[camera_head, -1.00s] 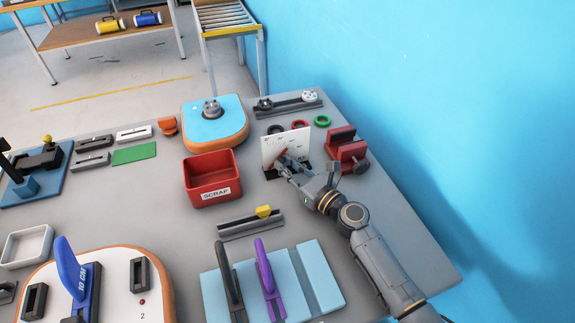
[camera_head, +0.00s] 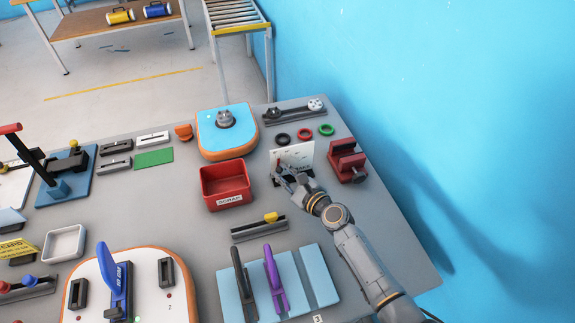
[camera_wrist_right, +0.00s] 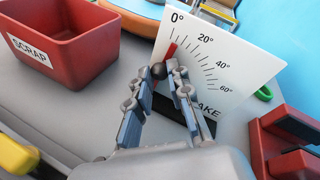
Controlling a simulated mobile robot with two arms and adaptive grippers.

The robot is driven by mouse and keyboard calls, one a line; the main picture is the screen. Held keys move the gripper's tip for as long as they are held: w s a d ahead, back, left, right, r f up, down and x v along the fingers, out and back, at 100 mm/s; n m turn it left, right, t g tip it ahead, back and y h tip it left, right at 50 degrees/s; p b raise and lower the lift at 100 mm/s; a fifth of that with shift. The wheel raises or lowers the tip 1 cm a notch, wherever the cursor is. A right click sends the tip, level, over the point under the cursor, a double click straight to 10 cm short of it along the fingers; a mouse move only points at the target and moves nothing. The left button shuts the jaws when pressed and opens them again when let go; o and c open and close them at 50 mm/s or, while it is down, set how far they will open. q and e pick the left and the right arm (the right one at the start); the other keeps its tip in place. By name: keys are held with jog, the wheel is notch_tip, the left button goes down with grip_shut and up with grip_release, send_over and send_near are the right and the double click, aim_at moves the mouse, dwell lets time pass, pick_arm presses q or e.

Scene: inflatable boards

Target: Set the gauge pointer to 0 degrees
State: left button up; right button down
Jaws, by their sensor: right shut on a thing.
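The gauge is an upright white plate (camera_head: 298,154), also in the right wrist view (camera_wrist_right: 225,60), with a scale from 0° to 60°. Its red pointer (camera_wrist_right: 170,50) slants up toward the 0° end of the scale. It also shows in the head view (camera_head: 278,167). A round black knob (camera_wrist_right: 158,71) sits at the pointer. My right gripper (camera_wrist_right: 160,75) is shut on the pointer's knob, with one finger on each side. It also shows in the head view (camera_head: 287,179). The fingers hide the lower pointer and part of the plate's lettering. My left gripper is out of view.
A red SCRAP bin (camera_head: 226,200) stands left of the gauge, and a red vise-like block (camera_head: 347,163) stands close on its right. Several rings, including a green one (camera_head: 326,130), lie behind it. Pale blue blocks (camera_head: 318,275) with handled tools lie in front.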

jog(key=shift+s+a+n+h+p, duration=0.1)
jog(key=shift+a+n+h+p, duration=0.2)
jog(key=shift+n+p, duration=0.3)
jog(key=c, duration=1.2)
grip_release()
jog(key=shift+d, duration=0.1)
jog(key=v, duration=1.2)
jog(key=shift+f, duration=0.15)
